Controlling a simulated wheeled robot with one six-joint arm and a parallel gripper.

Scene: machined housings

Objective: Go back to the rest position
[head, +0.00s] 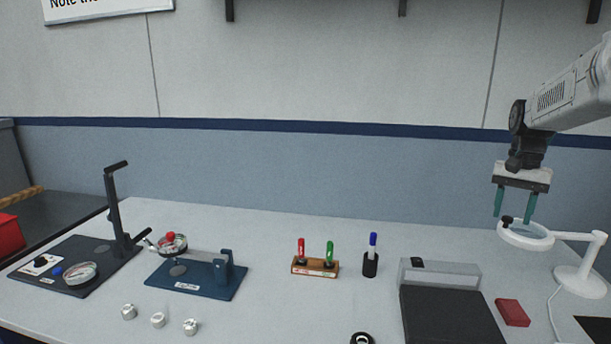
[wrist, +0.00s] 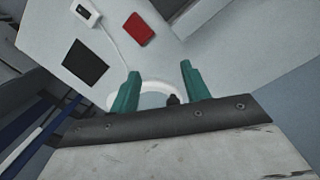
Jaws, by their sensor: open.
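My gripper (head: 514,206) has two teal fingers and is open and empty. In the head view it hangs high at the right, in front of the wall, with its fingers pointing down over a white ring magnifier lamp (head: 525,236). In the wrist view the gripper (wrist: 158,82) shows its fingers spread apart, with part of the white ring between and beyond them. I cannot tell the exact gap between the fingertips and the ring.
Small silver housings (head: 158,320) stand at the front left. A black press stand (head: 115,210), a blue fixture (head: 197,277), a marker holder (head: 315,267), a pen cup (head: 370,264), a dark-topped box (head: 450,318) and a red block (head: 513,312) occupy the table.

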